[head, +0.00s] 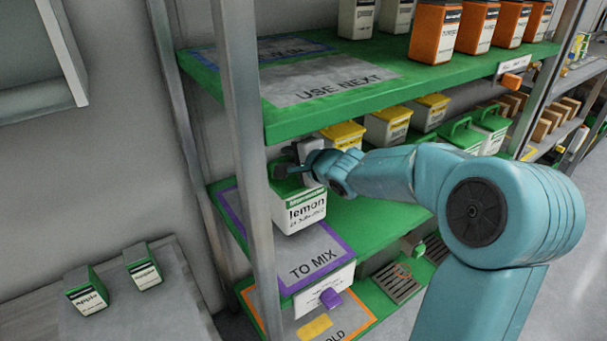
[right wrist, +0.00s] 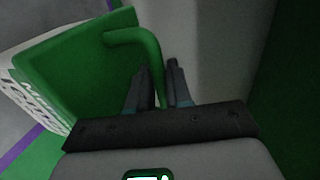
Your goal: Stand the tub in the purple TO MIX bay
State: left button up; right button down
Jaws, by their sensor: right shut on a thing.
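The tub (head: 300,208) is white with a green lid and a "lemon" label. It looks upright in the head view, over the back part of the purple-outlined TO MIX bay (head: 316,262) on the green shelf. I cannot tell whether its base touches the shelf. My right gripper (head: 285,168) is at the tub's top, shut on its green handle. The handle (right wrist: 137,38) runs down between the fingers (right wrist: 158,88) in the right wrist view, beside the green lid (right wrist: 75,62). The tub hides part of the bay. My left gripper is not in view.
A metal upright (head: 243,130) stands close to the tub's left. The USE NEXT shelf (head: 420,75) lies above, with orange and white tubs. Yellow-lidded tubs (head: 388,126) and green-lidded tubs stand behind to the right. The bay's front is clear. Two small tubs sit on a grey surface at lower left.

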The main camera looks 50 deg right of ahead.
jog(key=b+x, duration=0.3)
jog(key=x, duration=0.7)
jog(key=shift+r, duration=0.15)
jog(key=shift+a, duration=0.1)
jog(key=c, duration=1.1)
grip_release()
jog(key=shift+f, duration=0.35)
jog(key=shift+o, duration=0.3)
jog(key=shift+a+r, duration=0.1)
